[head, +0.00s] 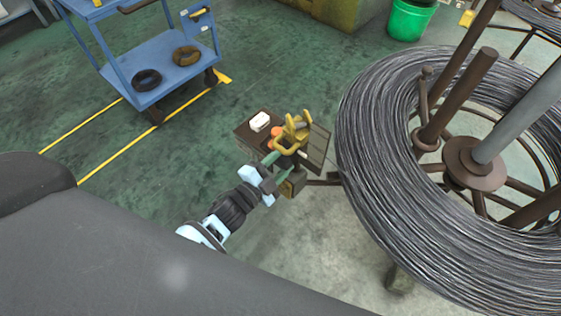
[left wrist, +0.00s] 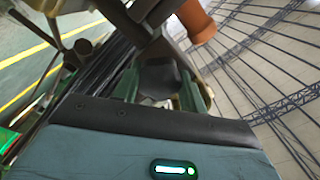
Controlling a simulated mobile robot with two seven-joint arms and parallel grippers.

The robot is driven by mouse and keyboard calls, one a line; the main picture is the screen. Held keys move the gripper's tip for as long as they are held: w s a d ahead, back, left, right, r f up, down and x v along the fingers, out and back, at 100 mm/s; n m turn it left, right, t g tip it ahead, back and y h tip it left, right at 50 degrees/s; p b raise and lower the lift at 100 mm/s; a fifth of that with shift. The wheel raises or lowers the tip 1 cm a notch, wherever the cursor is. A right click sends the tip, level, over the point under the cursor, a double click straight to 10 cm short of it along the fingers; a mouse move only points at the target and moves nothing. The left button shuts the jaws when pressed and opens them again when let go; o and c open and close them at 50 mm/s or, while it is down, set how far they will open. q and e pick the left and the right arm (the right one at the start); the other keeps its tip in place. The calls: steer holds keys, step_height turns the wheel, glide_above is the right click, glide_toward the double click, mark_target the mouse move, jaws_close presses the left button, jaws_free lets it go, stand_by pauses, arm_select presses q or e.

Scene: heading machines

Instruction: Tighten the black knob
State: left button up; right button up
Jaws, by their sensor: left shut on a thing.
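My left gripper (head: 282,166) reaches up to a small stand beside the wire coil. In the left wrist view its two green fingers (left wrist: 160,92) are shut on the black knob (left wrist: 160,75), a dark rounded piece between them. In the head view the fingers and the fixture hide most of the knob. Just above the gripper is a yellow metal fixture (head: 292,134) with an orange part (head: 276,132) beside it. The orange part also shows in the left wrist view (left wrist: 196,22). My right gripper is not in view.
A large coil of grey wire (head: 375,150) on a brown reel stands close on the right. A blue cart (head: 165,85) and a green bucket (head: 410,20) stand farther back.

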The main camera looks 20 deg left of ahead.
arm_select(q)
steer(key=o, duration=0.7)
steer(key=shift+s, duration=0.1)
steer(key=v, duration=0.7)
steer(key=shift+s+a, duration=0.15)
steer(key=shift+s, duration=0.2)
